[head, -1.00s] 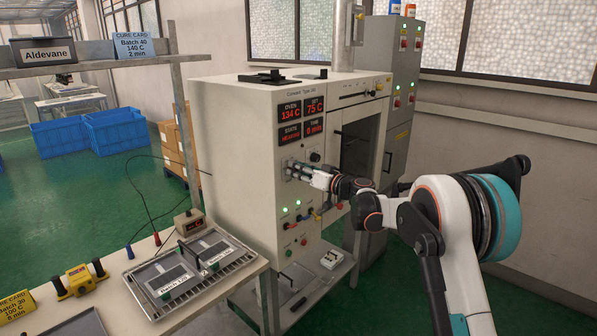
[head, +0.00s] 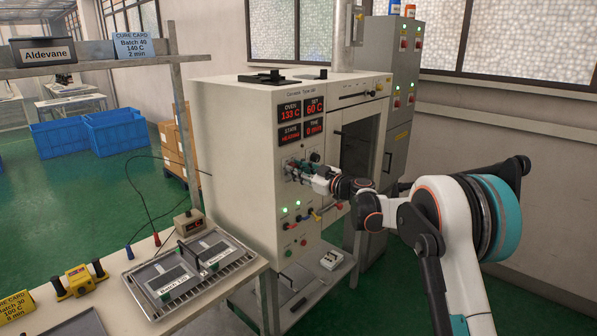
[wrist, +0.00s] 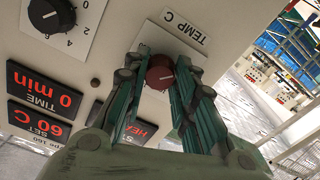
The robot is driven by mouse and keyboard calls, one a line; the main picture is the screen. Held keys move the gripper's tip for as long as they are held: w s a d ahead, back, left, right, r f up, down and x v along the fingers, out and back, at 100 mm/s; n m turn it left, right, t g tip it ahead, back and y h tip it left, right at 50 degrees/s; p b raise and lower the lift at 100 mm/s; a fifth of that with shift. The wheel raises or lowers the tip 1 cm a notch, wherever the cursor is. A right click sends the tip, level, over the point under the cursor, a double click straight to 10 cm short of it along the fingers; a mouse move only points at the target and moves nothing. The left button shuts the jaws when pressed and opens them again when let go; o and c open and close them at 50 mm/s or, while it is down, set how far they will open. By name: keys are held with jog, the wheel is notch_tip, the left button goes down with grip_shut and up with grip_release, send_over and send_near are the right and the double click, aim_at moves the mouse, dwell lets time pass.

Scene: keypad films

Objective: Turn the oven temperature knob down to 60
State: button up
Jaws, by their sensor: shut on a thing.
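The oven (head: 232,140) is a cream cabinet with red displays on its front. Its set display (head: 314,108) reads 60 C and its oven display (head: 290,113) reads 133 C. In the wrist view the set display (wrist: 39,124) also reads 60 C. The red-brown temperature knob (wrist: 160,72) sits on a white plate labelled TEMP C. My gripper (wrist: 161,76) is shut on the knob, one green finger on each side. In the head view my gripper (head: 297,170) reaches the panel and hides the knob.
A black timer knob (wrist: 50,15) is beside the temperature knob. Lit buttons and plugs (head: 298,212) sit below my gripper. A bench with a metal tray (head: 238,262) stands at the left. A grey cabinet (head: 408,60) stands behind the oven.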

jog(key=shift+f, duration=0.1)
dwell(0.3)
jog(key=o, duration=1.1)
jog(key=shift+c, duration=0.2)
jog(key=v, duration=1.2)
